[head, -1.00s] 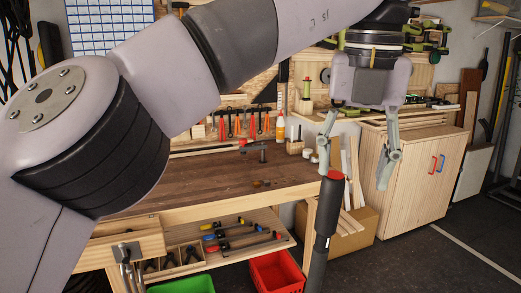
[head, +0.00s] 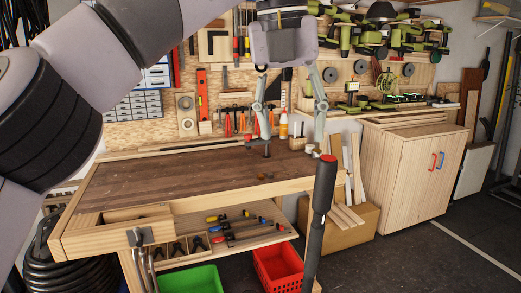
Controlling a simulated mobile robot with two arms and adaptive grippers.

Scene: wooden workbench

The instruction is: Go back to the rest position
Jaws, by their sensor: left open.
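My left arm comes in from the left across the top of the head view. My left gripper (head: 292,139) points down in front of the tool wall, above the back right part of the workbench (head: 185,178). Its two fingers are spread apart with nothing between them. The left finger overlaps a small dark clamp-like tool (head: 266,152) on the bench in the picture; I cannot tell any contact. My right gripper is not in view.
A dark upright rod with a red top (head: 318,215) stands in front of the bench's right end. A wooden cabinet (head: 400,185) stands to the right. A green crate (head: 188,281) and a red crate (head: 279,268) sit below the bench.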

